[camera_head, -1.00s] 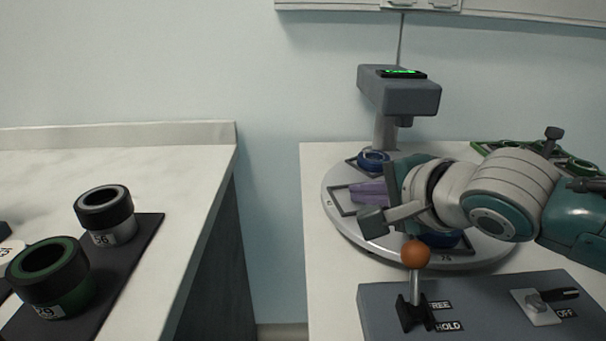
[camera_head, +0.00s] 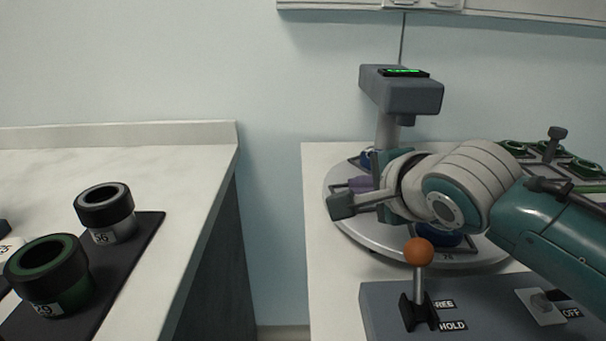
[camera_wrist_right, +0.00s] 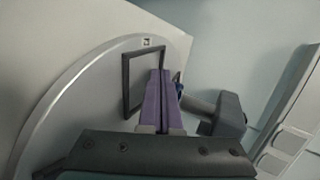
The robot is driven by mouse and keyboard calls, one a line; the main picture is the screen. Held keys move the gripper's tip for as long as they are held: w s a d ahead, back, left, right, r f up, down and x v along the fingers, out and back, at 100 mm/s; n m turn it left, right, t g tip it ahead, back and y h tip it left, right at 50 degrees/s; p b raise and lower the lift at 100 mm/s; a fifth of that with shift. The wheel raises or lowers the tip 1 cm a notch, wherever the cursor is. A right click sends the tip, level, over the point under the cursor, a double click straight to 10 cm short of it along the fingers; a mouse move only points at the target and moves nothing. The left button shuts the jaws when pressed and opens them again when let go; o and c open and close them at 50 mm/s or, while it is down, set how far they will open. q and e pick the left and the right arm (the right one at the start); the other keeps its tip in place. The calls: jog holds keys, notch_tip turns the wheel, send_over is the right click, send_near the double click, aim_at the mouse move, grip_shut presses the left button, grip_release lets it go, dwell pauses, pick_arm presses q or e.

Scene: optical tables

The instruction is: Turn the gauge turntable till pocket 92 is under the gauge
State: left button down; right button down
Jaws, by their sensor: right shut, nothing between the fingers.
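The gauge turntable (camera_head: 375,245) is a silver disc with dark square pocket frames; it also fills the left of the right wrist view (camera_wrist_right: 75,115). A blue ring (camera_head: 437,239) sits on its front part, partly behind my arm. The grey gauge (camera_head: 402,95) stands behind it, with a lit green display too small to read. My right gripper (camera_head: 359,184) has purple fingers, shut and empty, over the disc's left part beside a pocket frame (camera_wrist_right: 127,85). Whether they touch the disc is unclear. Pocket numbers are too small or hidden. My left gripper is out of view.
In front stands a grey box with an orange-knobbed lever (camera_head: 419,252), labelled FREE and HOLD, and a switch (camera_head: 541,305) marked OFF. A green-ringed rack (camera_head: 560,160) stands at the back right. Black cylinders (camera_head: 105,212) stand on the left table.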

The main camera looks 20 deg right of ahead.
aim_at(345, 175)
jog(key=shift+w+a+f+m+h, duration=0.1)
jog(key=shift+w+m+h, duration=0.4)
jog(key=shift+m, duration=0.1)
jog(key=shift+w+h+b, duration=0.2)
jog(key=shift+h+b, duration=0.1)
jog(key=shift+b, duration=0.05)
jog(key=shift+w, duration=0.1)
jog(key=shift+w+d+b, duration=0.25)
jog(key=shift+w+b, duration=0.05)
jog(key=shift+w, duration=0.1)
jog(key=shift+w+d+b, duration=0.15)
jog(key=shift+w+b, duration=0.15)
jog(key=shift+w, duration=0.25)
jog(key=shift+w+d+b, duration=0.35)
jog(key=shift+w+b, duration=0.05)
jog(key=shift+w, duration=0.4)
jog(key=shift+w+d, duration=0.1)
jog(key=shift+w, duration=0.15)
